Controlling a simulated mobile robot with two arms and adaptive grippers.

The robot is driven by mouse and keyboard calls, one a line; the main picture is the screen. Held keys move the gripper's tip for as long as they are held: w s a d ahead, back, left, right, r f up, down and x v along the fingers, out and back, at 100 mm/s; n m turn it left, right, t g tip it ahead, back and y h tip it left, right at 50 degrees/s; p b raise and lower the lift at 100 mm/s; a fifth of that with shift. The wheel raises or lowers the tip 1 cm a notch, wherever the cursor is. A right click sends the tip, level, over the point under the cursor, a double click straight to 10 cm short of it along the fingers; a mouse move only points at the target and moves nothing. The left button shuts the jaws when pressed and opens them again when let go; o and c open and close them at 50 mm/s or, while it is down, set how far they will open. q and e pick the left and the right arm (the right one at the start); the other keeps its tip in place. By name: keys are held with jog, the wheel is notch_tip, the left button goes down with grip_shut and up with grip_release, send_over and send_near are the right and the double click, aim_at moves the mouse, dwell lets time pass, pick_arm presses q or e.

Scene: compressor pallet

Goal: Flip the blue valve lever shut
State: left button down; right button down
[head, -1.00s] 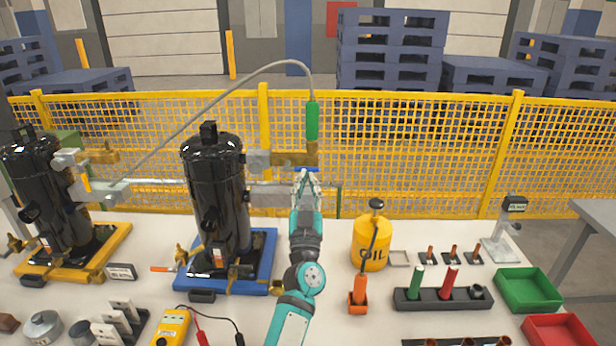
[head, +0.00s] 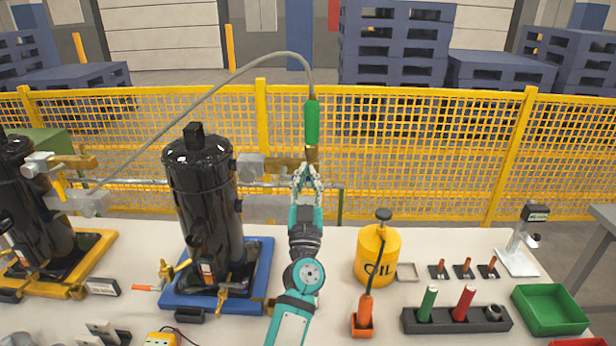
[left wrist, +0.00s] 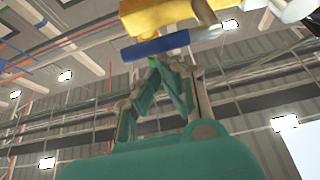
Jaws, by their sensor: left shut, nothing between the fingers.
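The blue valve lever (left wrist: 156,46) shows in the left wrist view as a blue bar under the yellow brass valve body (left wrist: 165,17). In the head view the brass valve (head: 285,163) sticks out to the right of the middle black compressor (head: 204,190), below a green hose grip (head: 312,122); the lever there is hidden behind my gripper. My left gripper (head: 305,168) is shut and empty, its tips pointing up at the valve. In the left wrist view its fingertips (left wrist: 156,63) are just under the lever; I cannot tell whether they touch. My right gripper is not in view.
A grey hose (head: 235,72) arches from the green grip to the left compressor. A yellow oil can (head: 377,257) stands right of my arm, with a black rack (head: 457,319) and green bin (head: 549,308) beyond. A yellow mesh fence (head: 420,150) runs behind the table.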

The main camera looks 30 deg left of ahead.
pick_arm(q)
jog(key=shift+m, duration=0.3)
jog(key=shift+h, duration=0.4)
jog(key=shift+f+m+t+p, duration=0.1)
jog(key=shift+m+t+p, duration=0.25)
jog(key=shift+m, duration=0.25)
jog(key=shift+d+h, duration=0.1)
jog(key=shift+h, duration=0.3)
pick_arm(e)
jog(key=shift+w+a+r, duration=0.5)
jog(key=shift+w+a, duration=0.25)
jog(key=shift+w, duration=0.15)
pick_arm(q)
jog(key=shift+f+m, duration=0.15)
jog(key=shift+m, duration=0.25)
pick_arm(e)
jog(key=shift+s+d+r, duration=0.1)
